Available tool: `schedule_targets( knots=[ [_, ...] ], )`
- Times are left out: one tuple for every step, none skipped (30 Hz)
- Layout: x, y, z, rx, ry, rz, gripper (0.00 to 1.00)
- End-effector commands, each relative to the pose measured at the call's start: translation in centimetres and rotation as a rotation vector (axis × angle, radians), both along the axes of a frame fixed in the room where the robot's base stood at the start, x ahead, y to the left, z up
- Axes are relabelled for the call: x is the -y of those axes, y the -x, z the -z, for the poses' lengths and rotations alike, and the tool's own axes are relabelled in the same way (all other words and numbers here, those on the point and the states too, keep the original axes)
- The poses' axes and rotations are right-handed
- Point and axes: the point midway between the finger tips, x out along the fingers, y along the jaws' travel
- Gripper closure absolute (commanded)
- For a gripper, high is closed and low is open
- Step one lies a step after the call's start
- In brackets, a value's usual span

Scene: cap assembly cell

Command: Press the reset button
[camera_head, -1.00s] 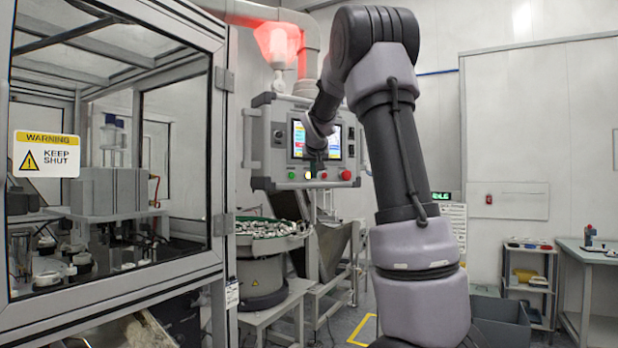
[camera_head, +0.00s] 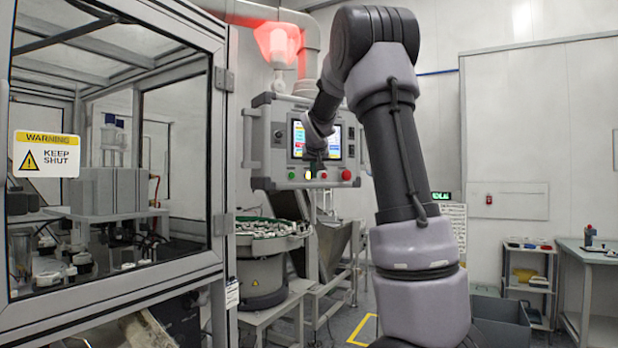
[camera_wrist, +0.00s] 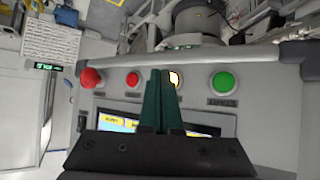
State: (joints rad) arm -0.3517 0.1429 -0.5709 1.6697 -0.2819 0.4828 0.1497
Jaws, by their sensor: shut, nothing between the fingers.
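The control panel (camera_head: 266,150) has a row of buttons below its screen. In the wrist view, which shows the panel upside down, there is a big red mushroom knob (camera_wrist: 90,78), a small red button (camera_wrist: 132,79), a lit pale-yellow button (camera_wrist: 174,78) and a green button (camera_wrist: 222,83). The label under the green button is too blurred to read, so I cannot tell the reset button by its label. My gripper (camera_wrist: 160,73) is shut and empty. Its dark green fingers point at the row and partly cover the lit button. Whether the tips touch it I cannot tell.
The panel screen (camera_head: 333,142) is close behind my gripper in the head view. A glowing red lamp (camera_head: 277,43) is above the panel. A parts bowl (camera_head: 262,275) stands below it. A glazed machine enclosure (camera_head: 216,150) fills the left side.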

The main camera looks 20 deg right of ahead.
Motion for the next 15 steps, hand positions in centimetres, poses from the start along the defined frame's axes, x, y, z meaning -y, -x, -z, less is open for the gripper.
schedule_targets(
  knots=[
    [0.00, 0.00, 0.00, 0.000, 0.000, 0.000, 1.00],
    [0.00, 0.00, 0.00, 0.000, 0.000, 0.000, 1.00],
    [-0.01, 0.00, 0.00, 0.000, 0.000, 0.000, 1.00],
    [-0.01, 0.00, 0.00, 0.000, 0.000, 0.000, 1.00],
    [-0.01, 0.00, 0.00, 0.000, 0.000, 0.000, 1.00],
    [0.00, 0.00, 0.00, 0.000, 0.000, 0.000, 1.00],
    [0.00, -0.02, 0.00, 0.000, 0.000, 0.000, 1.00],
    [-0.01, -0.04, 0.00, 0.000, 0.000, 0.000, 1.00],
    [-0.02, -0.11, 0.01, 0.000, 0.000, 0.000, 1.00],
    [-0.01, -0.17, 0.02, 0.000, 0.000, 0.000, 1.00],
    [-0.02, -0.26, 0.03, 0.000, 0.001, 0.001, 1.00],
    [-0.03, -0.40, 0.04, -0.001, 0.000, 0.001, 1.00],
    [-0.04, -0.51, 0.05, -0.001, 0.000, 0.001, 1.00],
    [-0.06, -0.62, 0.06, -0.001, 0.000, 0.001, 1.00],
    [-0.09, -0.74, 0.04, -0.001, 0.000, 0.001, 1.00]
  ],
)
